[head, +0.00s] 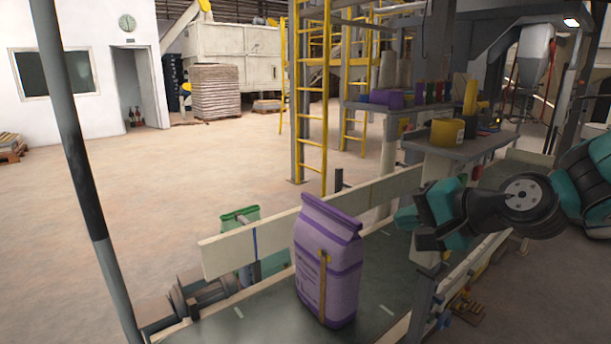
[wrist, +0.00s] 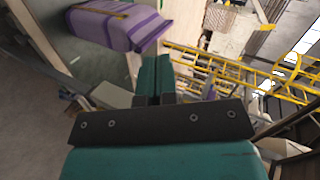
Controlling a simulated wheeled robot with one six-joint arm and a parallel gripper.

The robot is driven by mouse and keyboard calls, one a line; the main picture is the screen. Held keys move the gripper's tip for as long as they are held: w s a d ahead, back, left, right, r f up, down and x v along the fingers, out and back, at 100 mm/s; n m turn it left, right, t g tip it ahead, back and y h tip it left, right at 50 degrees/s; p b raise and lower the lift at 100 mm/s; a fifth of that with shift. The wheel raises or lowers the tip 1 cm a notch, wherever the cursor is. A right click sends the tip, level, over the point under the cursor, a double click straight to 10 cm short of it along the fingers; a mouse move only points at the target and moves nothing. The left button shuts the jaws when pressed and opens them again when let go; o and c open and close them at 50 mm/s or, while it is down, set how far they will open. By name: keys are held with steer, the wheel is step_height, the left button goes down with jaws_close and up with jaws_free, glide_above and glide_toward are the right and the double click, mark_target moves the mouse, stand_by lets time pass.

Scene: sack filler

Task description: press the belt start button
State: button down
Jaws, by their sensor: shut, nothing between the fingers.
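My gripper (head: 404,218) is in the air over the near side of the conveyor belt (head: 240,325), to the right of the purple sack. In the wrist view its two teal fingers (wrist: 153,78) are together with nothing between them. The belt start button cannot be made out for certain in either view. Small coloured parts (head: 462,303) sit low on the near side of the belt frame, below my gripper, too small to identify.
A filled purple sack (head: 328,262) stands upright on the belt; it also shows in the wrist view (wrist: 115,25). A pale side rail (head: 272,226) runs behind it. A grey post (head: 75,150) rises at left. A shelf (head: 455,150) holds a yellow tub (head: 447,132).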

steer(key=s+a+f+n+g+h, duration=0.1)
steer(key=s+n+g+h, duration=0.1)
steer(key=s+n+g, duration=0.2)
steer(key=s+a+f+n+g+h, duration=0.1)
steer(key=s+n+g, duration=0.4)
steer(key=s+n, duration=0.6)
steer(key=s, duration=0.9)
steer(key=shift+s+a+g+h, duration=0.2)
steer(key=shift+g+h, duration=0.1)
steer(key=shift+h, duration=0.1)
